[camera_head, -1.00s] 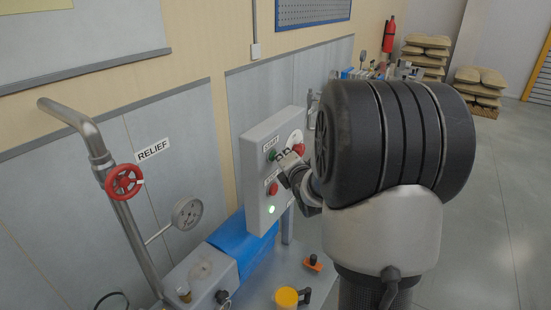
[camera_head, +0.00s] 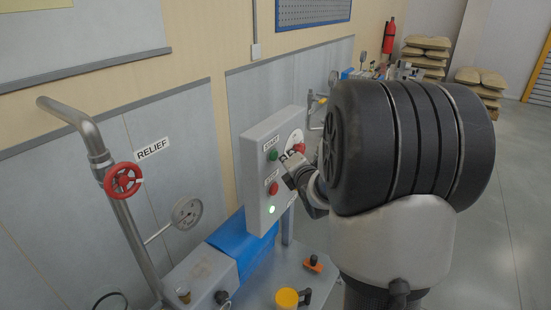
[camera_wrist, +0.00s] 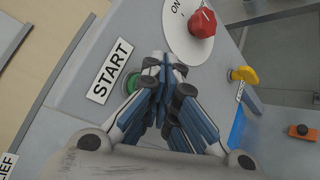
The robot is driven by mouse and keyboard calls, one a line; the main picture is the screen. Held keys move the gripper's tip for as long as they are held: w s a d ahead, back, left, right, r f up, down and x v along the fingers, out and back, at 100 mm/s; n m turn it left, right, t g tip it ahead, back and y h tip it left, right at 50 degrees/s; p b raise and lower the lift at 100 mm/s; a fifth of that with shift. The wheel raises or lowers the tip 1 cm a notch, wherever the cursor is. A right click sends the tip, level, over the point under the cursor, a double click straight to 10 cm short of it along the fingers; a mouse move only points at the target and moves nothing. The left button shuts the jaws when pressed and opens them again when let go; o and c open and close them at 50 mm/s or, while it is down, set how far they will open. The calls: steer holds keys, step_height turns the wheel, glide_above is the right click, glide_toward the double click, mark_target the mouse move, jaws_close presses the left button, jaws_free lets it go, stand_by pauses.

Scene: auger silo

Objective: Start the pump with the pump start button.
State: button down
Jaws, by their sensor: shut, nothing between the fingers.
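The grey control box (camera_head: 257,205) stands upright beside the blue pump cover. Its green start button (camera_head: 273,155) sits under the START label, and the red stop button (camera_head: 273,188) is lower on the same face. In the wrist view the start button (camera_wrist: 133,82) is partly hidden behind my gripper's fingers (camera_wrist: 172,75), beside the START label (camera_wrist: 110,70).
A red rotary switch (camera_wrist: 203,22) on a white ON plate is close to the fingers. The relief pipe with a red handwheel (camera_head: 123,180) and a gauge (camera_head: 186,212) stand to the left. A yellow cup (camera_head: 287,298) and an orange part (camera_head: 313,264) are below.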

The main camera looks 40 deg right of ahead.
steer(key=shift+s+d, duration=0.1)
steer(key=shift+s, duration=0.05)
steer(key=shift+s+d+b, duration=0.15)
steer(key=shift+s+d, duration=0.15)
steer(key=shift+s, duration=0.45)
steer(key=shift+s+d+b, duration=0.1)
steer(key=shift+s+d, duration=0.25)
steer(key=shift+s, duration=0.45)
steer(key=shift+s+d+b, duration=0.15)
steer(key=shift+s+d, duration=0.15)
steer(key=shift+s, duration=0.45)
steer(key=s+a+f+m+g+y, duration=0.1)
steer(key=s+a+m+g, duration=0.2)
steer(key=a+m, duration=0.35)
steer(key=s+a+m+g+y, duration=0.1)
steer(key=s+a+m+g, duration=0.15)
steer(key=a+m, duration=0.4)
steer(key=s+a+f+m+g+y, duration=0.1)
steer(key=s+a+m+g+y, duration=0.2)
steer(key=s+a, duration=1.6)
steer(key=s+m+g, duration=0.1)
steer(key=m, duration=0.3)
steer(key=shift+a+f+y, duration=0.15)
steer(key=shift+f+y, duration=0.05)
steer(key=shift+y, duration=0.2)
